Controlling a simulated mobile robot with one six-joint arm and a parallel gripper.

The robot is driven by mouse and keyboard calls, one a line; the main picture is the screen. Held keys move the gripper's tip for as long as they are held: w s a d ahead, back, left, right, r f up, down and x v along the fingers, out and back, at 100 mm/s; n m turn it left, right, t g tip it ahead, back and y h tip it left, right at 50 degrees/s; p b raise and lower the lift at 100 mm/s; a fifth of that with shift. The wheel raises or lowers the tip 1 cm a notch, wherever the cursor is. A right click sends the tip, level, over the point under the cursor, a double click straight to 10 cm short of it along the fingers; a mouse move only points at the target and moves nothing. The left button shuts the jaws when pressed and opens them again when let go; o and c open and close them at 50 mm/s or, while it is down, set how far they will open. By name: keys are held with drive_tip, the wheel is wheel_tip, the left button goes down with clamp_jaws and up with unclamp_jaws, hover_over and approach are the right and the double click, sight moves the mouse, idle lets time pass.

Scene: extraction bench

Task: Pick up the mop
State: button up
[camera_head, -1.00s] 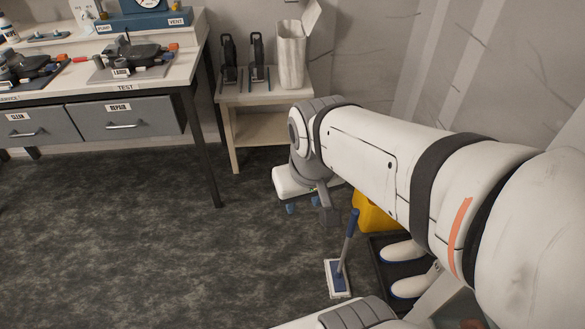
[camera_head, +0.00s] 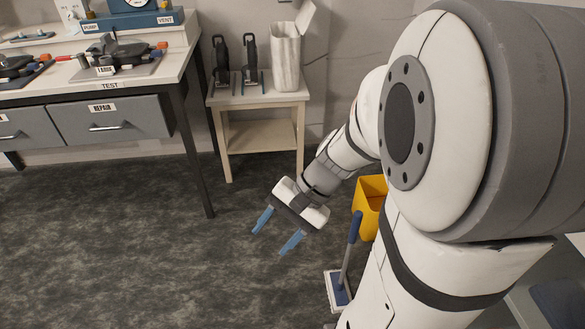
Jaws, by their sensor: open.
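The mop has a blue grip and grey handle (camera_head: 349,250) and a flat white and blue head (camera_head: 338,290) on the dark floor. It stands tilted, with its grip up, in the lower middle of the view. My arm covers the right edge of the mop head. My gripper (camera_head: 276,238) is open and empty, with two blue fingers pointing down and left. It is above the floor, to the left of the mop's grip and apart from it.
A yellow bucket (camera_head: 369,205) stands behind the mop, partly hidden by my arm. A small side table (camera_head: 262,98) holds two black devices and a tall white bin (camera_head: 287,58). A workbench with grey drawers (camera_head: 112,118) is at left. The floor at left is clear.

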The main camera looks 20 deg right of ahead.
sight(358, 228)
drive_tip(key=w+d+f+m+t+y+b, duration=0.2)
drive_tip(key=w+d+f+m+t+b, duration=0.5)
drive_tip(key=f, duration=0.3)
drive_tip(key=w+d+f+m+t+y+b, duration=0.2)
drive_tip(key=w+d+f+m+t+b, duration=0.35)
drive_tip(key=f+m, duration=0.3)
drive_tip(key=s+d+f+m+t+h+b, duration=0.1)
drive_tip(key=d+f+m+t+h+b, duration=0.1)
drive_tip(key=d+f+m+h, duration=0.2)
drive_tip(key=d+f+m+t+h+b, duration=0.1)
drive_tip(key=d+f+m+h+b, duration=0.2)
drive_tip(key=d+f, duration=0.4)
drive_tip(key=s+d+f+m+t+h+b, duration=0.1)
drive_tip(key=d+f+m+t+h+b, duration=0.1)
drive_tip(key=d+f+m+h, duration=0.3)
drive_tip(key=shift+s+d+f+m+t+h+b, duration=0.1)
drive_tip(key=shift+d+m+h+b, duration=0.1)
drive_tip(key=shift+d, duration=0.55)
drive_tip(key=shift+s+d+m+t+h+b, duration=0.1)
drive_tip(key=shift+d+t+h+b, duration=0.1)
drive_tip(key=shift+d, duration=0.6)
drive_tip(key=shift+s+d+f+m+t+h+b, duration=0.1)
drive_tip(key=shift+d+m+h+b, duration=0.1)
drive_tip(key=shift+d, duration=0.55)
drive_tip(key=w+b, duration=0.2)
drive_tip(key=w, duration=0.4)
drive_tip(key=shift+w+d, duration=0.15)
drive_tip(key=shift+w, duration=0.05)
drive_tip(key=shift+w+d+r, duration=0.1)
drive_tip(key=shift+w, duration=0.2)
